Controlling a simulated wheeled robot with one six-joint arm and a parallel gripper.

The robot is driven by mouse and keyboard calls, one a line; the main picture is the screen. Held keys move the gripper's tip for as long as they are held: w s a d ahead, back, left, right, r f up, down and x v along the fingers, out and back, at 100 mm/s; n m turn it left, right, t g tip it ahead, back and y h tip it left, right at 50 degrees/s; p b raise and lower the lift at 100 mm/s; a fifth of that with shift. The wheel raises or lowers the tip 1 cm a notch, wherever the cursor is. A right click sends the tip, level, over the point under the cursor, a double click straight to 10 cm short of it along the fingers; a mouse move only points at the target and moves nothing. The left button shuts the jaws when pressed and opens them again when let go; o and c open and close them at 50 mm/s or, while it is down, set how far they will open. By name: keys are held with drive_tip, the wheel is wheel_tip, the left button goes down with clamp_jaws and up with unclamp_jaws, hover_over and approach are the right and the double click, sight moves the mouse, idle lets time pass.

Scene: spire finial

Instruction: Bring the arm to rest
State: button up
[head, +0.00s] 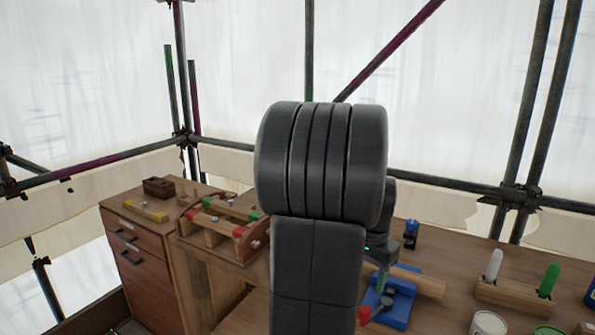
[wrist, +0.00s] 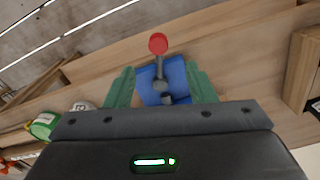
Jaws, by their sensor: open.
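My dark grey arm (head: 320,190) stands upright across the middle of the head view and hides part of the bench. My gripper (wrist: 161,78) shows in the wrist view with its two green fingers spread apart and nothing seen held between them. Beyond and between the fingers is a blue vise-like fixture (wrist: 176,74) with a grey screw and a red knob (wrist: 158,43). In the head view the blue fixture (head: 401,307) sits on the bench, partly behind my arm. I cannot tell whether the fingers touch it.
A wooden bar (head: 425,284) lies by the blue fixture. To the right are a wooden holder (head: 510,297) with white and green sticks, and open cans (head: 488,323). A wooden tool rack (head: 215,240) stands left, beside a drawer cabinet (head: 140,250). Scaffold poles surround the bench.

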sight(369, 312)
wheel_tip(369, 312, down, 10)
drive_tip(key=shift+f, duration=0.2)
drive_tip(key=shift+s+d+n, duration=0.45)
drive_tip(key=shift+n, duration=0.25)
drive_tip(key=shift+s, duration=0.15)
